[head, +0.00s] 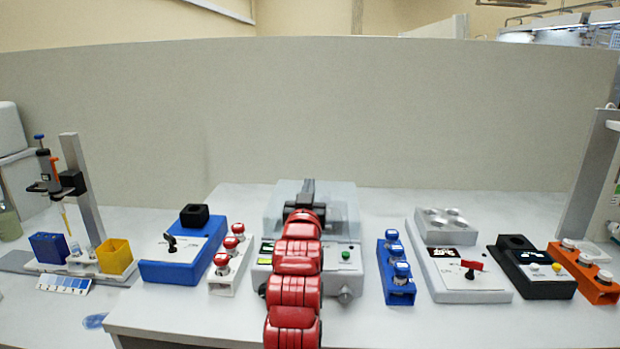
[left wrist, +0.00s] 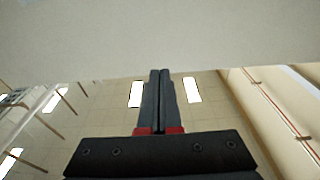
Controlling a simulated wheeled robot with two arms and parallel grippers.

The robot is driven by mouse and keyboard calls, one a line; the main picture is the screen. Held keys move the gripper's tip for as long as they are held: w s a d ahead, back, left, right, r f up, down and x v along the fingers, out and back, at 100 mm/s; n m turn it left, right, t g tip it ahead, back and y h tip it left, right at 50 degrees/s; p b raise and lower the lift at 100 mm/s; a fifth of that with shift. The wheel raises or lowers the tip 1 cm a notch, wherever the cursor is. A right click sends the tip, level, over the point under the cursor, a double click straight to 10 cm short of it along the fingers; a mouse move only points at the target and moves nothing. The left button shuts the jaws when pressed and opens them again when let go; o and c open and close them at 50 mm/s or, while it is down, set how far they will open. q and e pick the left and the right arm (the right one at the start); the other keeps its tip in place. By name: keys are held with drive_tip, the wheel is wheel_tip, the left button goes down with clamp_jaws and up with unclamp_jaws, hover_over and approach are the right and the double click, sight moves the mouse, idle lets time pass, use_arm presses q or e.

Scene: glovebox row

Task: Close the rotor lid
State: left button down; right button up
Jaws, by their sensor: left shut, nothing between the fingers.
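A white centrifuge-like device (head: 346,284) with a green button stands in the middle of the bench. Its clear, greyish lid (head: 342,205) shows behind my arm; I cannot tell how far it is open. My red left arm covers the middle of the device and hides the rotor area. My left gripper (head: 308,186) is shut and empty, in front of or over the lid's upper part; whether it touches is unclear. The left wrist view shows its dark fingers (left wrist: 160,75) pressed together with nothing between them. My right gripper is not in view.
A white rack with red-capped items (head: 219,284) stands close left, and a blue rack (head: 396,285) close right. Beyond them are a blue-based device (head: 168,270) and a grey-white one (head: 457,290). A pale panel (head: 280,110) stands behind the bench.

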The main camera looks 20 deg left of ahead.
use_arm(q)
drive_tip(key=f+b, duration=0.1)
drive_tip(key=s+f+t, duration=0.1)
drive_tip(key=f, duration=0.1)
drive_tip(key=s+f+t+b, duration=0.1)
drive_tip(key=f, duration=0.1)
drive_tip(key=shift+s+d+f+y+b, duration=0.15)
drive_tip(key=shift+d+f+y+b, duration=0.1)
drive_tip(key=shift+d+y+b, duration=0.1)
